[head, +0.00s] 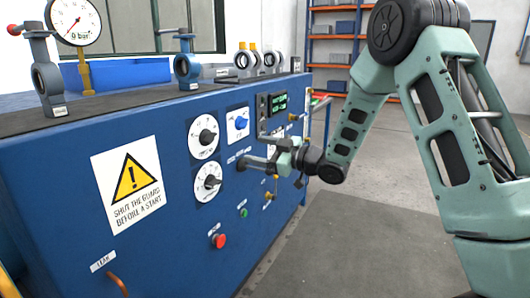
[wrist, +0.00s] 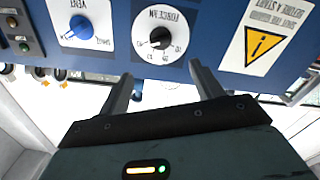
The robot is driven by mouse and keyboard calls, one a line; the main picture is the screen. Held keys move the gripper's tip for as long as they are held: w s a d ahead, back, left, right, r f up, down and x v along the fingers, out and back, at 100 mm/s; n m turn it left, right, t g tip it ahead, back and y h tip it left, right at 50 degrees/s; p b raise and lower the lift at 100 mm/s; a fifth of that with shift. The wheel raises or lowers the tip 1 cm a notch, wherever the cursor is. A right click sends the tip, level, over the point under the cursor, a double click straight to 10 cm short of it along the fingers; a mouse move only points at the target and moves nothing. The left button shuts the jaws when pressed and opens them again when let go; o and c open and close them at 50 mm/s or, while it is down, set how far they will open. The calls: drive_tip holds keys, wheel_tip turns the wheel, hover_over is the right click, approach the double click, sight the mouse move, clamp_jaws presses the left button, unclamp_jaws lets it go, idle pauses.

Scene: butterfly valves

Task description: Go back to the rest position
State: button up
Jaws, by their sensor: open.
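My arm reaches in from the right in the head view, with my gripper (head: 283,160) in front of the blue panel, near its right part. In the wrist view my gripper (wrist: 163,84) is open, with its two fingers apart and nothing between them. That view is upside down. Beyond the fingers are the round white dial with a black knob (wrist: 160,38) and the blue vent knob (wrist: 80,27). In the head view the blue knob (head: 240,122) is above and left of my gripper. Whether my gripper touches the panel cannot be told.
The blue cabinet (head: 135,245) carries two dials (head: 204,137), a red button (head: 218,241), a warning sign (head: 128,185) and an orange handle (head: 118,284). Valves (head: 186,68) and a pressure gauge (head: 74,20) stand on top. Floor (head: 350,235) right of the cabinet is clear; shelves (head: 333,48) stand behind.

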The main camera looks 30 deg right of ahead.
drive_tip(key=shift+s+d, duration=0.4)
drive_tip(key=shift+s, duration=0.2)
drive_tip(key=s+a+f+m+g+h, duration=0.35)
drive_tip(key=s+a+g+h, duration=0.2)
drive_tip(key=s+a, duration=0.6)
drive_tip(key=s+a+f+g+h, duration=0.2)
drive_tip(key=s+a+g, duration=0.15)
drive_tip(key=s, duration=1.05)
drive_tip(key=s+a+f+g+h, duration=0.15)
drive_tip(key=s+g, duration=0.35)
drive_tip(key=s, duration=0.9)
wheel_tip(320, 180, up, 15)
drive_tip(key=h+p, duration=0.1)
drive_tip(key=p, duration=1.3)
drive_tip(key=shift+f+g, duration=0.2)
drive_tip(key=shift+g, duration=0.1)
